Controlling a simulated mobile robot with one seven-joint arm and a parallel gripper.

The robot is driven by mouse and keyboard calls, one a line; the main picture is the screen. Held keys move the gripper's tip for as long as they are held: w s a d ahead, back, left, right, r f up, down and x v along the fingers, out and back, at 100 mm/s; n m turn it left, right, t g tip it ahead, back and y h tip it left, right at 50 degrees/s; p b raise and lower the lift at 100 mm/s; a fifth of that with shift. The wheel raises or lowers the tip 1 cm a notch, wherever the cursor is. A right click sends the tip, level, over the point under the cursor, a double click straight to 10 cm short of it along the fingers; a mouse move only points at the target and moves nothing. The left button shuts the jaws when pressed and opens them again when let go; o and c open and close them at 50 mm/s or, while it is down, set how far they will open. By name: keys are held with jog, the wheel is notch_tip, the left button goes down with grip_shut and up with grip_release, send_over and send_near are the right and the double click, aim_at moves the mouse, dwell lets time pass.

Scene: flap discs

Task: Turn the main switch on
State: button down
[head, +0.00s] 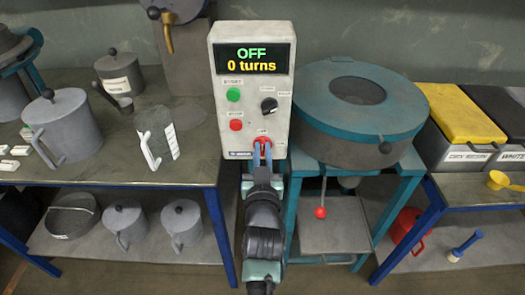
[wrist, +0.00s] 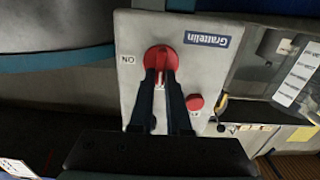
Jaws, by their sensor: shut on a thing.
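The main switch is a red rotary knob (head: 263,144) low on the front of a grey control box (head: 220,100). The box display (head: 252,59) reads OFF and 0 turns. My gripper (head: 262,156) reaches up to the knob from below. In the wrist view the knob (wrist: 161,58) sits between the two dark fingertips (wrist: 161,80), which are shut on it. An ON label (wrist: 128,59) shows beside the knob there. The fingers hide part of the knob, so its exact angle is hard to tell.
Above the knob are a green button (head: 233,94), a red button (head: 236,125) and a black selector (head: 269,105). A round teal machine (head: 310,85) stands close on the right. A bench with grey cans (head: 70,125) is on the left, and a yellow-lidded bin (head: 465,118) is at right.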

jog(key=shift+m, duration=0.3)
jog(key=m, duration=0.5)
jog(key=m+p, duration=0.1)
jog(key=m, duration=0.5)
jog(key=d+f+m+p, duration=0.1)
jog(key=m, duration=0.5)
jog(key=shift+f+m, duration=0.1)
jog(key=shift+m, duration=0.2)
dwell(0.4)
jog(key=c, duration=0.9)
grip_release()
jog(key=shift+s, duration=0.15)
jog(key=s+p, duration=0.3)
jog(key=s, duration=0.9)
jog(key=shift+s, duration=0.4)
